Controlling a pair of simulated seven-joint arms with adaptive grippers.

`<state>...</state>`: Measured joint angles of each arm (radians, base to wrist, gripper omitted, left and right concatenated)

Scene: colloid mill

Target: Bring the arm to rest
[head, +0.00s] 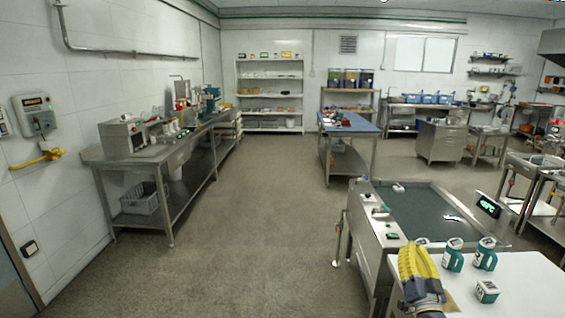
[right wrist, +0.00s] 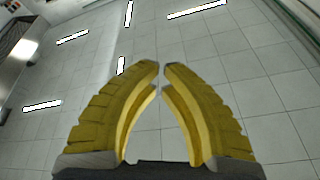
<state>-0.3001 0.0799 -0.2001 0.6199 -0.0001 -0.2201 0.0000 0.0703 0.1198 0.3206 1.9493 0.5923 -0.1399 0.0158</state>
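My right gripper (head: 417,248) has yellow ribbed fingers and stands upright in the head view, in front of the white table's left edge. In the right wrist view its two curved fingers (right wrist: 162,67) come together at the tips, with nothing held between them. That view looks up at a tiled ceiling with bright light strips. My left gripper and arm do not show in either view.
A white table (head: 530,285) at bottom right holds teal-and-white containers (head: 485,254) close beside my right gripper. Behind it is a steel unit with a dark recessed top (head: 425,205). A steel bench (head: 172,150) lines the left wall. The middle floor (head: 250,220) is clear.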

